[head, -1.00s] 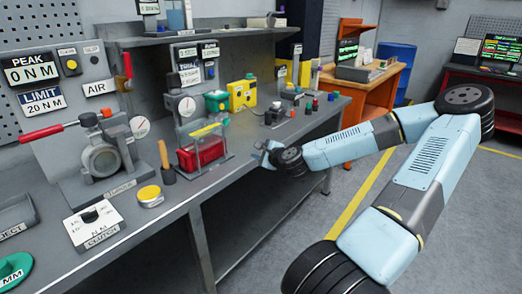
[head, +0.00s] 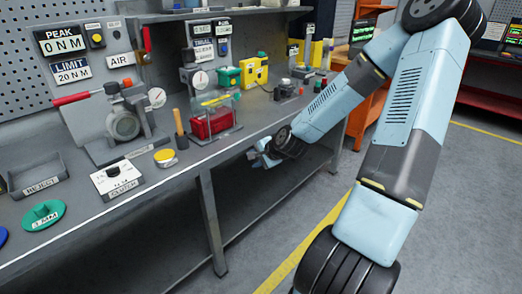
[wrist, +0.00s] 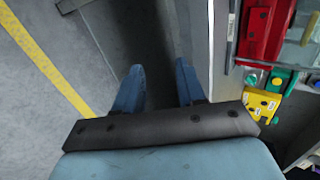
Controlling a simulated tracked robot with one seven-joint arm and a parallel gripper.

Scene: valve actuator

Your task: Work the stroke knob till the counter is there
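My gripper (head: 262,155) is low at the front edge of the grey bench, beside the stand with the red box. In the wrist view its two blue fingers (wrist: 157,70) are apart with nothing between them, over floor and the dark space by the bench edge. I cannot tell which part is the stroke knob. No label I can read says stroke. Small displays (head: 203,51) on the back panel above the gauge stand may include the counter, but their figures are too small to read. A peak display (head: 62,40) reads 0 N M.
The bench (head: 160,205) carries a valve body (head: 123,123) with a red lever, a clutch box (head: 116,179), a reject tray (head: 38,178), a red box (head: 211,122) and a yellow box (head: 255,71). Open floor (head: 250,245) lies in front.

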